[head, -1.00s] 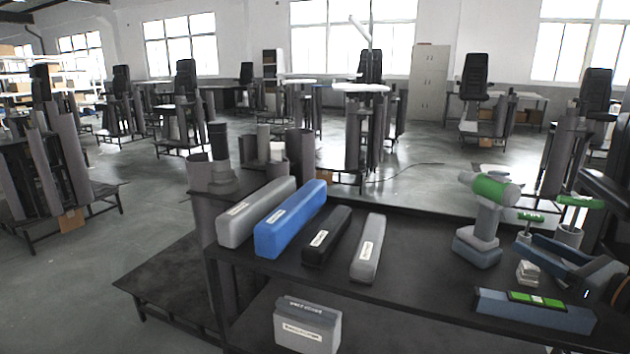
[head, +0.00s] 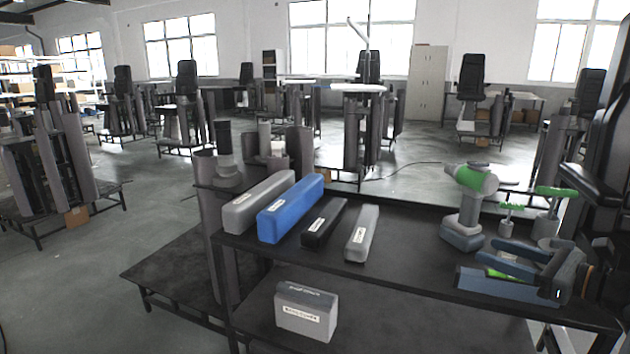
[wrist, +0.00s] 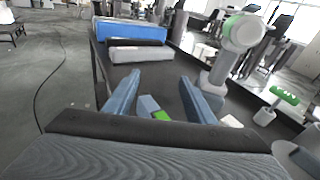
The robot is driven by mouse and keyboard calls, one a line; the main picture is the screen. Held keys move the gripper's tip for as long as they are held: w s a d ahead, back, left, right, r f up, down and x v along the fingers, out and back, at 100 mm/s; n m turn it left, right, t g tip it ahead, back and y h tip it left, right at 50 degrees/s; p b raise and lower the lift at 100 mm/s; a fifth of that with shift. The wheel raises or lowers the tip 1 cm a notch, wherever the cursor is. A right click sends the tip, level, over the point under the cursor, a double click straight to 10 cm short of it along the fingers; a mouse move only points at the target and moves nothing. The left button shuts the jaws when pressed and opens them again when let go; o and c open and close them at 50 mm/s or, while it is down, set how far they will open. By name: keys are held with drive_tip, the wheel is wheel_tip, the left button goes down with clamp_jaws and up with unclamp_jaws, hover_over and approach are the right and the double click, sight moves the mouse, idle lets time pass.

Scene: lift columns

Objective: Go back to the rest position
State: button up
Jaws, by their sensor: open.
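My gripper (head: 492,254) is at the right of the black shelf unit's top (head: 400,262) in the head view. Its two blue fingers are apart, with nothing between their tips. They are above a blue level-like tool with a green part (head: 478,279), and partly cover it. In the wrist view, my gripper (wrist: 161,80) shows its fingers spread over the dark top. The tool (wrist: 148,104) shows between and below them; I cannot tell the exact height gap.
A grey-and-green drill (head: 465,205) stands behind the gripper, with green-topped items (head: 555,191) to its right. A blue box (head: 290,210), grey bars and a black bar (head: 322,224) lie to the left. A grey case (head: 305,312) sits on the lower shelf.

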drive_tip(key=s+a+f+n+g+y, duration=0.1)
drive_tip(key=s+a+f+n+g, duration=0.25)
drive_tip(key=a, duration=0.55)
drive_tip(key=s+a+n+g+y, duration=0.1)
drive_tip(key=s+a+n+g, duration=0.1)
drive_tip(key=a+n+g, duration=0.55)
drive_tip(key=s+a+f+n+g+h+p, duration=0.1)
drive_tip(key=s+a+n+h, duration=0.7)
drive_tip(key=n, duration=1)
drive_tip(key=s+f+g+h, duration=0.1)
drive_tip(key=s+g+h, duration=0.1)
drive_tip(key=shift+h+p, duration=0.3)
